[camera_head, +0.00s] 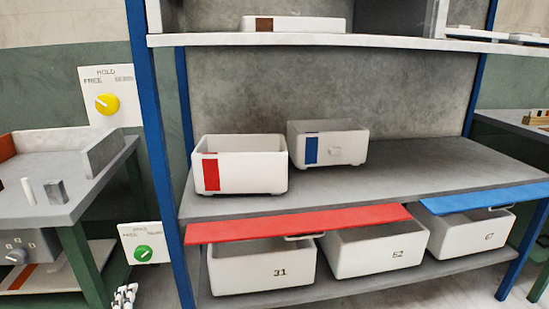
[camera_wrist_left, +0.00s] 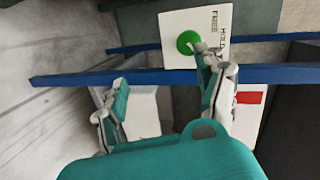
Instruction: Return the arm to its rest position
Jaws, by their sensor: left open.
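My left gripper (camera_head: 125,296) shows only in part at the bottom edge of the head view, below the lower white panel (camera_head: 155,232) with its green knob (camera_head: 143,253). In the left wrist view my left gripper (camera_wrist_left: 160,75) has its two grey and teal fingers spread apart, with nothing held between them. The green knob (camera_wrist_left: 187,42) and its panel (camera_wrist_left: 175,24) show beyond the right finger, which overlaps the panel in the picture. The gap between finger and knob cannot be told. My right gripper is in neither view.
A blue shelf post (camera_head: 160,160) stands right of the panels. The shelf (camera_head: 410,175) holds a red-marked bin (camera_head: 255,160) and a blue-marked bin (camera_head: 350,145). Bins with red (camera_head: 300,223) and blue (camera_head: 480,199) bars sit below. A grey bench (camera_head: 75,195) is at left.

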